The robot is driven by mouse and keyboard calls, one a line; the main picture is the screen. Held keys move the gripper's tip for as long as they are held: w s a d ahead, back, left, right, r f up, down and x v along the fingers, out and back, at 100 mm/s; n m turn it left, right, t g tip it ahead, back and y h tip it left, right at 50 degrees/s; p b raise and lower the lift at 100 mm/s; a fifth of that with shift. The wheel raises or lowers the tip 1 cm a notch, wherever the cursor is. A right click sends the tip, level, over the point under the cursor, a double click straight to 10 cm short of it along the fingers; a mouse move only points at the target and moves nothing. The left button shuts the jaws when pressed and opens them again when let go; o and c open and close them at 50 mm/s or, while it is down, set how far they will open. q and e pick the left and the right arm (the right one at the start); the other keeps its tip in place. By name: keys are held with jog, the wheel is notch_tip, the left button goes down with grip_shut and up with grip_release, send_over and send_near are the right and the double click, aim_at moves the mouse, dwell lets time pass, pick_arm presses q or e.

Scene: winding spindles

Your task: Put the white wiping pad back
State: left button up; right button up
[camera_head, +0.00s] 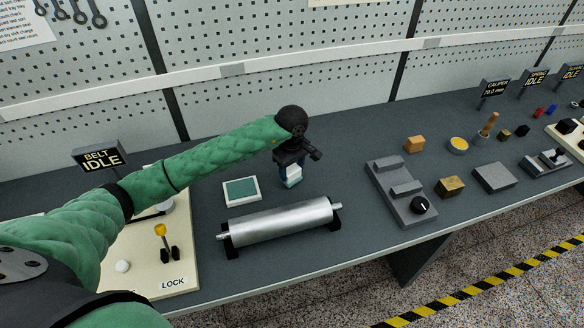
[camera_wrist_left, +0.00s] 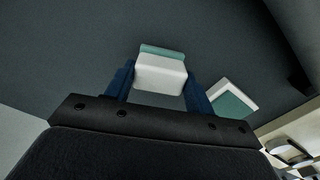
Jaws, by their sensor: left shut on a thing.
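The white wiping pad (camera_head: 293,171) is between the fingers of my left gripper (camera_head: 291,178), which is shut on it just behind the metal roller. In the left wrist view the white pad (camera_wrist_left: 161,72) sits between the two blue fingers (camera_wrist_left: 157,88), with a teal strip along its far edge. A white-rimmed square tray with a teal inside (camera_head: 227,203) lies on the bench to the left of the gripper. It also shows in the left wrist view (camera_wrist_left: 251,101), apart from the pad. My right gripper is in neither view.
A silver roller (camera_head: 280,221) on black supports lies in front of the gripper. A cream panel with a LOCK label (camera_head: 184,267) stands at left. A grey fixture with a black knob (camera_head: 383,187) and small blocks are at right. The bench behind the roller is mostly clear.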

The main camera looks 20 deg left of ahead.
pick_arm(q)
jog(key=shift+f, duration=0.55)
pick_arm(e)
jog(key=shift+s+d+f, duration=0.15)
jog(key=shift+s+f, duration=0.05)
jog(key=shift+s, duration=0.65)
pick_arm(q)
jog(key=shift+f, duration=0.15)
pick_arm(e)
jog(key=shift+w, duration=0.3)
pick_arm(q)
jog(key=o, duration=1.1)
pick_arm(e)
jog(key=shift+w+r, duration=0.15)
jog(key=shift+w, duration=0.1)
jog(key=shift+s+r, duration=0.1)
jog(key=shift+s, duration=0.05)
